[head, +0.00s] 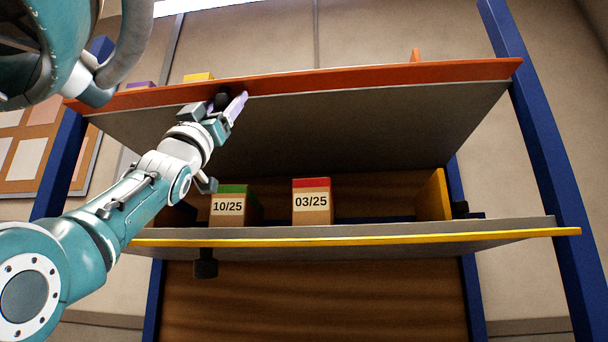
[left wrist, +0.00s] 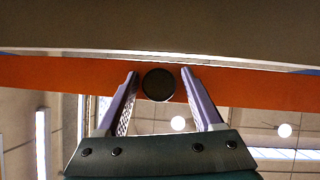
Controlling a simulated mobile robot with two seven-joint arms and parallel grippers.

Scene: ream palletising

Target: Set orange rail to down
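The orange rail (head: 380,76) runs along the front edge of the upper shelf; it also crosses the left wrist view (left wrist: 50,75). A round black knob (head: 222,99) sits at the rail, left of its middle. My left gripper (head: 229,98) is raised to the knob, its pale purple fingers open. In the left wrist view the knob (left wrist: 158,84) shows between the fingertips, with a gap on each side. I cannot tell how deep it lies between them. My right gripper is not in view.
The lower shelf has a yellow rail (head: 350,239) with a black knob (head: 206,263) hanging below it. Boxes marked 10/25 (head: 228,206) and 03/25 (head: 311,202) stand there, with a yellow panel (head: 435,196) at right. Blue posts (head: 540,140) flank the shelves.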

